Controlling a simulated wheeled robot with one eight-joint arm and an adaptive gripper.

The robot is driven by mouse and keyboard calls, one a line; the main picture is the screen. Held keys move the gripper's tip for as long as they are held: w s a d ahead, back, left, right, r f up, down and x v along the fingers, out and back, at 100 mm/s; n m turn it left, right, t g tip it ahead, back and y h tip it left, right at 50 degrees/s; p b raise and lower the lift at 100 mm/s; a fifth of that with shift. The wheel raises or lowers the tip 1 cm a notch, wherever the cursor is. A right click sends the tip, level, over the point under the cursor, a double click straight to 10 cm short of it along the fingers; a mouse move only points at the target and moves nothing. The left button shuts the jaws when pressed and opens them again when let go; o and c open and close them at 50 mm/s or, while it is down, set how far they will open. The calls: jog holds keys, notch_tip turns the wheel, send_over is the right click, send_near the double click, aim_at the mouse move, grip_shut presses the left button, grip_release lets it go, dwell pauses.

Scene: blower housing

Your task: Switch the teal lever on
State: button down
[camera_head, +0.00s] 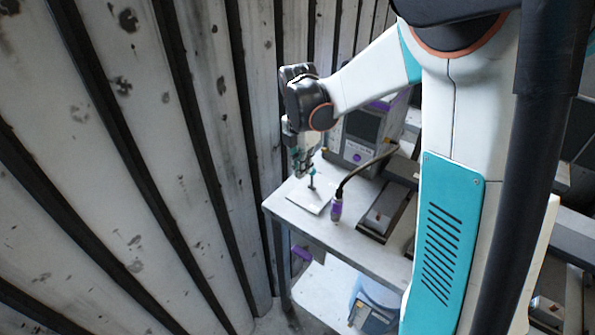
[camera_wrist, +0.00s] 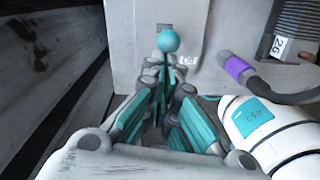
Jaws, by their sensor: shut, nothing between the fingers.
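The teal lever shows in the wrist view as a round teal knob (camera_wrist: 168,41), just beyond my fingertips. In the head view the lever (camera_head: 312,180) stands on a small white plate (camera_head: 307,202) near the table's left corner. My gripper (camera_head: 301,168) is beside the lever's top, pointing down. In the wrist view my gripper (camera_wrist: 170,72) has its teal fingers drawn together, with nothing between them. The fingertips look close to the knob, but I cannot tell whether they touch it. The fingers hide most of the lever's stem and base.
A purple-banded cable plug (camera_wrist: 237,68) lies right of the lever; it also shows in the head view (camera_head: 336,208). A grey box with a dark panel (camera_head: 361,131) stands behind. A corrugated wall (camera_head: 180,170) runs close along the left. The table's front edge is clear.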

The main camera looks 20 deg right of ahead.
jog(key=shift+w+d+r, duration=0.15)
jog(key=shift+w+d, duration=0.3)
jog(key=shift+d, duration=0.25)
jog(key=shift+w+d+r, duration=0.15)
jog(key=shift+w+d, duration=0.25)
jog(key=shift+d, duration=0.25)
jog(key=shift+a+p, duration=0.15)
jog(key=shift+p, duration=0.15)
jog(key=a+r+p, duration=0.3)
jog(key=r, duration=0.8)
jog(key=shift+s+p, duration=0.35)
jog(key=shift+s, duration=0.05)
jog(key=shift+a, duration=0.15)
